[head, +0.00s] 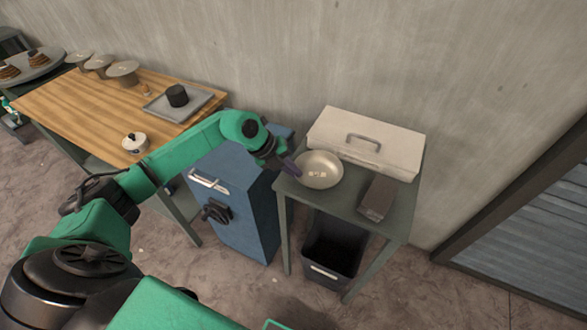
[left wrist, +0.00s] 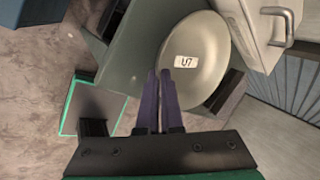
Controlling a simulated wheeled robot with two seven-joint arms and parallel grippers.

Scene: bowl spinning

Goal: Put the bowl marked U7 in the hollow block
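The bowl marked U7 (head: 321,165) is a shallow, pale metal bowl at the left of the small grey-green table (head: 397,225). Its U7 label shows clearly in the left wrist view, on the bowl's inside (left wrist: 208,45). My left gripper (head: 291,168) reaches it from the left. In the left wrist view the purple fingers (left wrist: 159,76) are close together at the bowl's rim, one on each side. A dark brown oblong block (head: 378,196) lies to the right of the bowl; I cannot tell whether it is hollow. My right gripper is not in view.
A large pale box with a handle (head: 366,142) stands behind the bowl. A dark bin (head: 333,252) is under the table. A blue cabinet (head: 238,205) stands to the left. The wooden table (head: 105,105) carries a tray (head: 205,103) with a black block (head: 177,95).

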